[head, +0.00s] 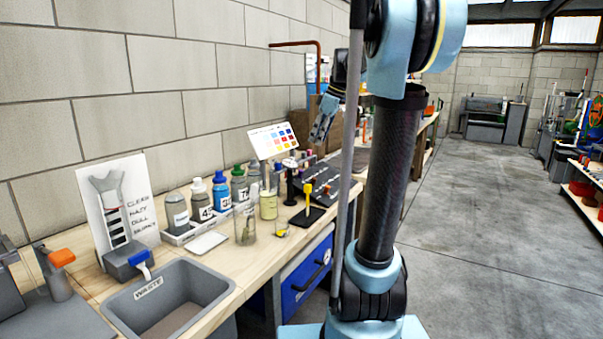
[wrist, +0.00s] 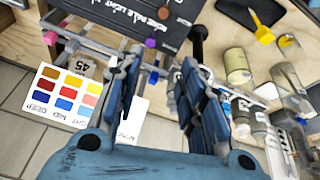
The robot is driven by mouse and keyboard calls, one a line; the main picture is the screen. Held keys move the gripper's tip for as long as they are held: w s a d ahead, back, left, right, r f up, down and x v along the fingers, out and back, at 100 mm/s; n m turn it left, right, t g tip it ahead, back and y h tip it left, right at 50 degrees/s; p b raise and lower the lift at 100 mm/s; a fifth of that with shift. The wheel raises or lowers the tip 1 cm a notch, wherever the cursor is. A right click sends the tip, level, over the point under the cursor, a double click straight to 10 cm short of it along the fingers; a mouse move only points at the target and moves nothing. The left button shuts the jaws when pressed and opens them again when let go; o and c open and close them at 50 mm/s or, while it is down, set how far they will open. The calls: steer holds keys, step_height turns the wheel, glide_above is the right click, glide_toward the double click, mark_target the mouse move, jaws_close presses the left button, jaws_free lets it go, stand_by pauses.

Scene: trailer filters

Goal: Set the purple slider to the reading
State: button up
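The purple slider knob (wrist: 150,42) shows in the wrist view at the near edge of a dark panel (wrist: 120,22), which has lettering including what looks like "pale" and "light". An orange knob (wrist: 163,13) sits just beyond it. The panel (head: 322,186) is on the bench in the head view, where its knobs are too small to read. My gripper (wrist: 160,72) is open and empty, with its fingers apart below the purple knob in the picture and not touching it. In the head view my gripper (head: 321,121) hangs above the back of the bench.
A colour chart (head: 273,139) stands behind the panel; its rows of swatches also show in the wrist view (wrist: 68,94). A yellow-handled tool (head: 308,200) stands on a black pad. Bottles (head: 221,190), a jar (head: 268,205), a glass beaker (head: 246,228) and a waste bin (head: 168,300) line the bench.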

steer(key=w, duration=0.2)
glide_toward(302, 171)
steer(key=shift+n, duration=0.4)
steer(key=x, duration=0.9)
steer(key=shift+w+a+f, duration=0.25)
jaws_close()
